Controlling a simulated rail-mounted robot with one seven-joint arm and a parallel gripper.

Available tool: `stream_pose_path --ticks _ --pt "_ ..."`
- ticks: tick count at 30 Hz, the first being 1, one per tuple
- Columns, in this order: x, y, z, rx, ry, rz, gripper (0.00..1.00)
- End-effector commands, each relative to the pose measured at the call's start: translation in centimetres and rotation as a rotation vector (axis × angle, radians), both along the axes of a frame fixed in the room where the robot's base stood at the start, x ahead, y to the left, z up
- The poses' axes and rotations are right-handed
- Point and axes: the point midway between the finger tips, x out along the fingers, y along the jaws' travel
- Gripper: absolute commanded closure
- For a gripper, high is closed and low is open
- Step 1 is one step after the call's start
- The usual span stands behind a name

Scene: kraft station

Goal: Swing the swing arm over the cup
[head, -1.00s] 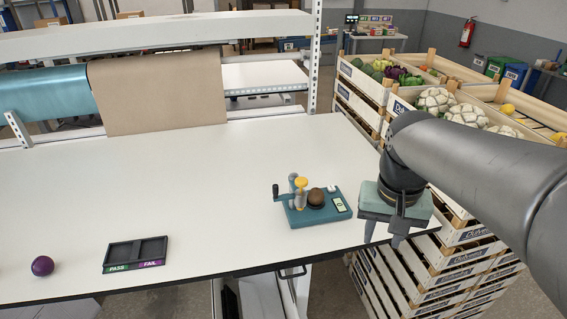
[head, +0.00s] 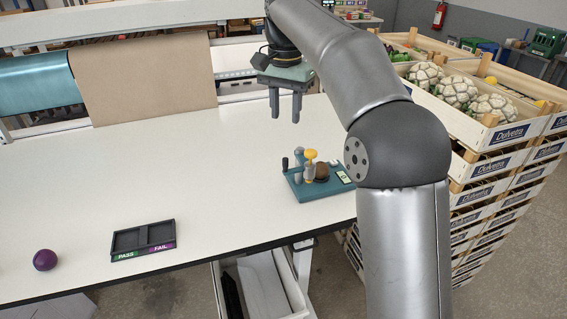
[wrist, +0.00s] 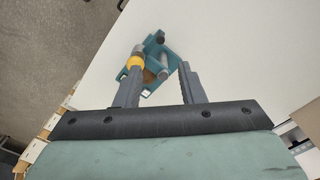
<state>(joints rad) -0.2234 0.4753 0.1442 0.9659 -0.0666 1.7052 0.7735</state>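A teal fixture (head: 304,192) stands on the white table near its right front edge. It carries grey posts, a black-knobbed handle (head: 285,163) and a yellow-topped part (head: 311,154), which looks like the swing arm. A brown round thing (head: 321,173) sits beside the yellow top; the cup under it cannot be made out. My gripper (head: 286,115) is open and empty, fingers down, above the table and behind the fixture in the head view. In the wrist view the fixture (wrist: 176,47) shows beyond and between my open fingers (wrist: 160,65), the yellow top overlapping the left finger.
A black two-part tray (head: 143,239) marked PASS and FAIL lies on the table's front left, with a purple ball (head: 45,260) to its left. Crates of cauliflower (head: 490,108) stack beside the table's right end. The table's middle is clear.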

Motion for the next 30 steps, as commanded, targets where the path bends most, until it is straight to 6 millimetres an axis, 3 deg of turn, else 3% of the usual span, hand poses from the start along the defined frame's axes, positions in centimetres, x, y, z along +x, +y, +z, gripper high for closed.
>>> stream_pose_path --ticks 3,16,22,30 --pt "-0.1 -0.1 -2.9 -0.001 0.004 0.000 0.64" --pt "-0.1 -0.1 -11.6 -0.001 0.004 0.000 0.64" --pt "0.0 0.0 -13.7 0.000 0.001 0.000 0.64" --pt "0.0 0.0 -14.3 0.000 -0.001 0.001 0.64"
